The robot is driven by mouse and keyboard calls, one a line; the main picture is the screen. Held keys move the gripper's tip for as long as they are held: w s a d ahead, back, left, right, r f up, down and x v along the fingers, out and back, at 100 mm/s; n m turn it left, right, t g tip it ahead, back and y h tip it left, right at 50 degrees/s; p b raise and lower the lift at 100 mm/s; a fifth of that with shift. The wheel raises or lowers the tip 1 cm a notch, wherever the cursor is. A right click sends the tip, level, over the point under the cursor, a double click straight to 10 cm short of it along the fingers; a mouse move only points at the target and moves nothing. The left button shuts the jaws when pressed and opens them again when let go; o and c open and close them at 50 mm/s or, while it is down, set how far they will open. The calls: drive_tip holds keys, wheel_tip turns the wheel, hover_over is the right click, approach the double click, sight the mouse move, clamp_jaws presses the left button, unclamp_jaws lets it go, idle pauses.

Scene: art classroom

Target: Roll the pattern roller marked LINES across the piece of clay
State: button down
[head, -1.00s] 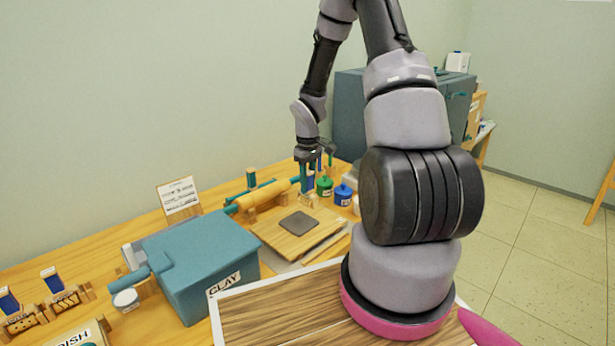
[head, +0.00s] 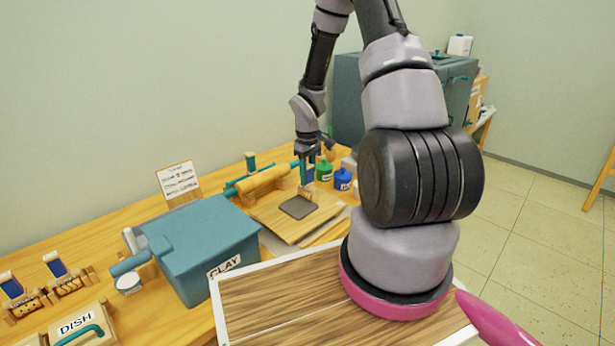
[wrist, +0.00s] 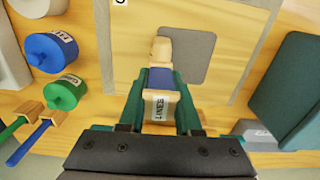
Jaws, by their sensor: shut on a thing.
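The piece of clay (head: 298,207) is a flat dark grey square on a wooden board (head: 268,222). It also shows in the wrist view (wrist: 193,62). My gripper (head: 304,176) is at the clay's far edge. In the wrist view my gripper (wrist: 160,112) has its teal fingers shut on the pattern roller (wrist: 160,78). The roller has a blue handle, a label reading LINES and a pale wooden end. That end overlaps the clay's left part in the wrist view. I cannot tell whether it touches the clay.
A wooden rolling pin (head: 262,182) lies left of the gripper. A green jar (head: 323,171) and a blue jar (head: 343,180) stand to its right. A teal clay box (head: 203,255) stands front left. Two other blue-handled rollers (head: 54,264) stand in holders at far left.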

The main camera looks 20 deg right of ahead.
drive_tip(key=shift+f, duration=0.55)
idle(0.6)
drive_tip(key=shift+w+d, duration=0.15)
drive_tip(key=shift+d, duration=0.15)
drive_tip(key=shift+a, duration=0.1)
idle(0.4)
drive_tip(key=shift+s+a+f, duration=0.2)
drive_tip(key=shift+s+a, duration=0.2)
drive_tip(key=shift+a, duration=0.3)
drive_tip(key=shift+s+a, duration=0.4)
drive_tip(key=shift+a, duration=0.3)
drive_tip(key=shift+a+r, duration=0.1)
drive_tip(key=shift+a, duration=0.05)
drive_tip(key=shift+s+a+r, duration=0.1)
drive_tip(key=shift+s+a, duration=0.15)
drive_tip(key=shift+a, duration=0.35)
